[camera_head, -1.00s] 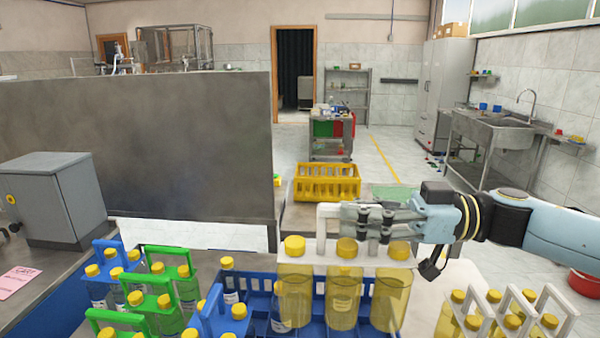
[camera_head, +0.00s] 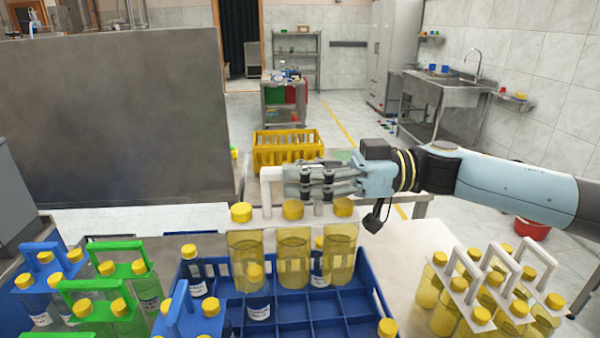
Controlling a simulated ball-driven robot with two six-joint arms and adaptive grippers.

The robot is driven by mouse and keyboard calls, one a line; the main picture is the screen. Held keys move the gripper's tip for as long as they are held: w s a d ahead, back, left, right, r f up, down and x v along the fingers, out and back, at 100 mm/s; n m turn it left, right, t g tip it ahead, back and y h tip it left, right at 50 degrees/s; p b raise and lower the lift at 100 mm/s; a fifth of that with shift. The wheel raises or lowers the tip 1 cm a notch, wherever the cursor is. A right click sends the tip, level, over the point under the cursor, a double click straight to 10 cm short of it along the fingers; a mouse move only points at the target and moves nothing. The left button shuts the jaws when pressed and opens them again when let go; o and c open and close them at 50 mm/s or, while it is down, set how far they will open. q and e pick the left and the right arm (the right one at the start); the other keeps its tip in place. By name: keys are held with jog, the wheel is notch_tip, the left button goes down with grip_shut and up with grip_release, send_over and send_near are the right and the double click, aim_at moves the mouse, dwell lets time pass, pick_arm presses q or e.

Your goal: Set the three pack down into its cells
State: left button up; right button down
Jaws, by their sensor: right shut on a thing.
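My right gripper (camera_head: 322,181) is shut on the white handle of the three pack (camera_head: 293,262). The pack is three yellow bottles with yellow caps in a row under a white carrier. It hangs upright over the blue crate (camera_head: 345,318) with divided cells. Some cells at the crate's front right show empty; the pack hides cells behind it. Several dark bottles with yellow caps stand in the crate's left part, one (camera_head: 258,295) in front of the pack. Whether the pack's bottoms touch the crate I cannot tell. My left gripper is not in view.
White-handled packs of yellow bottles (camera_head: 478,295) stand on the table to the right. Green-handled packs (camera_head: 118,282) and a blue-handled pack (camera_head: 45,285) stand at the left. A yellow crate (camera_head: 288,150) lies beyond. A grey panel (camera_head: 120,115) rises at back left.

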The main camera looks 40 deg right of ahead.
aim_at(301, 236)
notch_tip(301, 236, down, 3)
jog(key=shift+r+b, duration=0.1)
jog(key=shift+b, duration=1.05)
notch_tip(301, 236, down, 13)
jog(key=b, duration=1.2)
jog(key=shift+f+b, duration=1.25)
jog(key=shift+f, duration=0.55)
jog(key=shift+f+b, duration=0.35)
jog(key=shift+f, duration=0.15)
jog(key=c, duration=1.2)
grip_release()
jog(key=shift+s, duration=0.1)
jog(key=shift+o, duration=0.3)
jog(key=shift+f, duration=0.15)
notch_tip(301, 236, up, 10)
jog(key=shift+r, duration=0.1)
